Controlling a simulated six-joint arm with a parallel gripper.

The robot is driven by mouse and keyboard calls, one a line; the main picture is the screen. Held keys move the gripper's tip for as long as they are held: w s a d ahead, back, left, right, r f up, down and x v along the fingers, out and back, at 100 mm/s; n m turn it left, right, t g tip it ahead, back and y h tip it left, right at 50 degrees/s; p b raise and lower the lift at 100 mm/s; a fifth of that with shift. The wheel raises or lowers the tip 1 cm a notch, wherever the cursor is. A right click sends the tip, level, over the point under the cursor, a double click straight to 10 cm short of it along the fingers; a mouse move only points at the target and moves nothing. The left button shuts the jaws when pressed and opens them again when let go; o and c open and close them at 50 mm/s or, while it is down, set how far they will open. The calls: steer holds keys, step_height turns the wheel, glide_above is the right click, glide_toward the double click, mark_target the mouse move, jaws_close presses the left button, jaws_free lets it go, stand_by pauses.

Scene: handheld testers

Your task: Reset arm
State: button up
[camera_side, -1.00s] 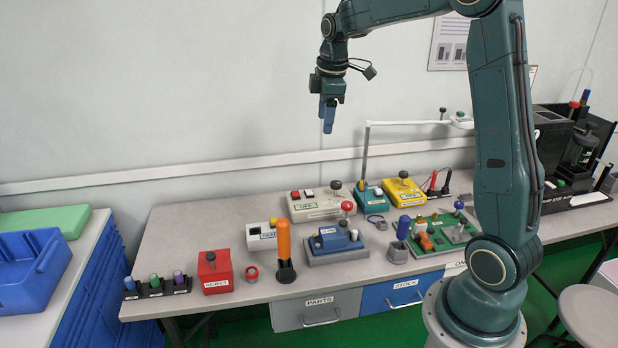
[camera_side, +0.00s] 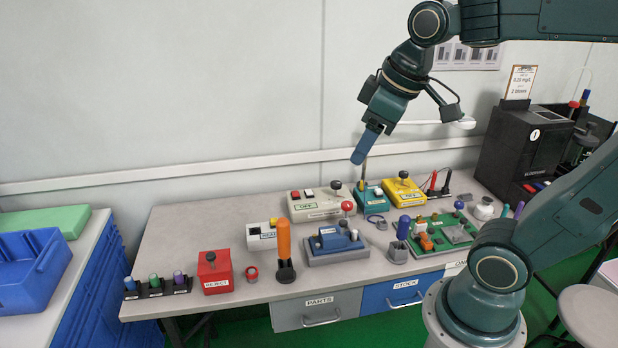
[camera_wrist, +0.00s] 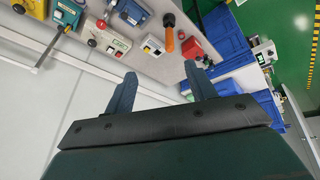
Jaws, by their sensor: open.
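My gripper (camera_side: 366,148) hangs above the back of the bench, its blue fingers pointing down and to the left, clear of everything on the table. In the wrist view my gripper (camera_wrist: 162,88) shows two fingers spread apart with nothing between them. The grey bench (camera_side: 190,232) lies below it with the testers on it. The fingertips appear in front of the wall and above the teal tester (camera_side: 369,196); their exact height is hard to tell.
Below are a yellow box (camera_side: 404,191), a cream tester (camera_side: 318,207), a red box (camera_side: 214,272) and an orange-handled tool (camera_side: 284,240). A black machine (camera_side: 520,140) stands at right. The space above the bench's left is free.

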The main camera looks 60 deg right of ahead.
steer(key=s+a+f+m+t, duration=0.1)
steer(key=s+a+f+m, duration=0.1)
steer(key=s, duration=0.4)
steer(key=shift+s+a+f+y, duration=0.3)
steer(key=shift+s+a+f, duration=0.05)
steer(key=shift+a+f, duration=0.1)
